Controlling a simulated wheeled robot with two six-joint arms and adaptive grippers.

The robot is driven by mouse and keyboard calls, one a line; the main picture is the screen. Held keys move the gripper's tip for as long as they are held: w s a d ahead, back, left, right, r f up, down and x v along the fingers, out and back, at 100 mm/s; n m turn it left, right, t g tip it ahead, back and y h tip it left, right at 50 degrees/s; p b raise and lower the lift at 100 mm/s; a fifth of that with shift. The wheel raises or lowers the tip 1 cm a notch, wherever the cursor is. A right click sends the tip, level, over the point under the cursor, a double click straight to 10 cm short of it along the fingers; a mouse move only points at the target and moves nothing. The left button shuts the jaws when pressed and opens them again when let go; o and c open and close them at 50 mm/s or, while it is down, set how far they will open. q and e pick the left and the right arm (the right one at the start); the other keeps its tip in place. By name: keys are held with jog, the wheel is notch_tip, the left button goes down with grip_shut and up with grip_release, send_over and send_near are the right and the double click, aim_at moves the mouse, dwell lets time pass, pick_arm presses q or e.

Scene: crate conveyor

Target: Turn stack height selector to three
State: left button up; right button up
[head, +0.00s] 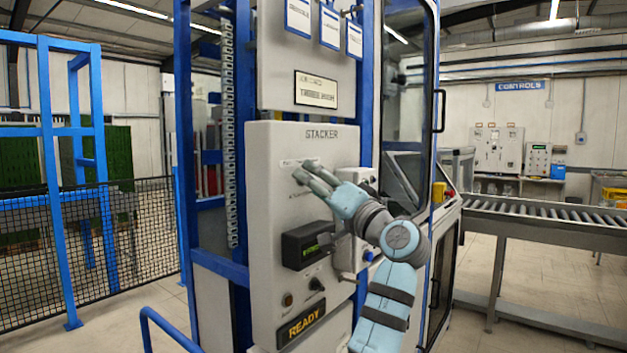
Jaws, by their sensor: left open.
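The grey stacker panel (268,215), headed "STACKER", stands in the middle of the view. My left gripper (305,172) is open, its fingertips at the upper part of this panel, below the heading. Small labels show beside the fingers. Any selector knob there is hidden by the gripper, so its position and contact cannot be told. A small black knob (316,284) sits lower on the panel, below a black display box (308,244) with green characters. My right gripper is not in view.
A sign (316,90) above the panel seems to read "THREE HIGH". A lit "READY" sign (301,325) is at the panel's bottom. A blue button (369,255) is beside my arm. A roller conveyor (545,212) runs right; a mesh fence (85,245) stands left.

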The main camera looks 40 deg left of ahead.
pick_arm(q)
jog(key=shift+w+a+r, duration=0.1)
jog(key=shift+w+a, duration=0.05)
jog(key=shift+a, duration=0.2)
jog(key=shift+d, duration=0.1)
jog(key=shift+c, duration=0.4)
grip_shut()
